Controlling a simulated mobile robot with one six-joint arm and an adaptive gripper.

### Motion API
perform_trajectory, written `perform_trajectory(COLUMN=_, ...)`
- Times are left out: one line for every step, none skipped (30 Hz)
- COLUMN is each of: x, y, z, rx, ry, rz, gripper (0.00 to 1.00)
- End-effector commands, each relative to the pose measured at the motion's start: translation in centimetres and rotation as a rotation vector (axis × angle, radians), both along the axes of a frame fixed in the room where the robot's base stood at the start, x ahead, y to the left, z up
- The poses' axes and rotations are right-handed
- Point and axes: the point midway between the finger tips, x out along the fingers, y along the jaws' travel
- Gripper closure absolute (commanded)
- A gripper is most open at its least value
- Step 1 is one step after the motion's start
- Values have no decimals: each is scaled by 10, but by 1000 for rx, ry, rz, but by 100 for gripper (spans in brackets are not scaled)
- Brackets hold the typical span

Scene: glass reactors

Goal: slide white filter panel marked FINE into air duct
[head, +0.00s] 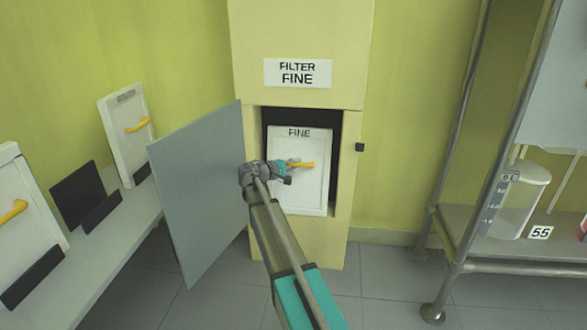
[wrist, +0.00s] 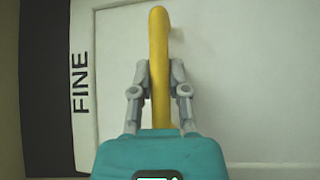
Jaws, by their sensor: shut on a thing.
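The white filter panel marked FINE (head: 315,190) stands upright in the opening of the air duct (head: 300,90). It fills most of the opening, with a dark gap above it and at its right side. My gripper (head: 291,167) is shut on the panel's yellow handle (head: 303,165). In the wrist view the panel (wrist: 240,90) lies close ahead, its FINE label at the left, and both fingers of my gripper (wrist: 160,85) press on the yellow handle (wrist: 159,45). I cannot tell how deep the panel sits.
The grey duct door (head: 198,190) stands open at the left of the opening. Other white panels with yellow handles, one here (head: 128,130), lean in dark holders on a bench (head: 115,240) at the left. A metal rack (head: 455,190) with a measuring vessel (head: 520,200) stands at the right.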

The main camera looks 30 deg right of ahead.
Motion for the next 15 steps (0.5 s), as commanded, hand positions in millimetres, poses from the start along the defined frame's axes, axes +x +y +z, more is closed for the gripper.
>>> perform_trajectory(x=5, y=-3, z=0, rx=-2, ry=1, rz=1, gripper=100)
perform_trajectory(x=7, y=-4, z=0, rx=-2, ry=1, rz=1, gripper=100)
perform_trajectory(x=8, y=-5, z=-1, rx=-2, ry=1, rz=1, gripper=100)
perform_trajectory(x=10, y=-6, z=-1, rx=-2, ry=1, rz=1, gripper=100)
perform_trajectory(x=11, y=-7, z=-1, rx=-2, ry=1, rz=1, gripper=100)
perform_trajectory(x=12, y=-8, z=-1, rx=-2, ry=1, rz=1, gripper=100)
perform_trajectory(x=13, y=-9, z=-1, rx=-2, ry=1, rz=1, gripper=100)
perform_trajectory(x=14, y=-9, z=-1, rx=-2, ry=1, rz=1, gripper=100)
perform_trajectory(x=15, y=-10, z=-1, rx=-2, ry=1, rz=1, gripper=100)
perform_trajectory(x=15, y=-10, z=-1, rx=-2, ry=1, rz=1, gripper=100)
perform_trajectory(x=16, y=-11, z=-1, rx=-2, ry=1, rz=1, gripper=100)
perform_trajectory(x=16, y=-11, z=-1, rx=-2, ry=2, rz=1, gripper=100)
perform_trajectory(x=16, y=-11, z=-1, rx=-2, ry=1, rz=1, gripper=100)
perform_trajectory(x=17, y=-12, z=-1, rx=-2, ry=2, rz=1, gripper=100)
perform_trajectory(x=17, y=-12, z=-1, rx=-2, ry=2, rz=1, gripper=100)
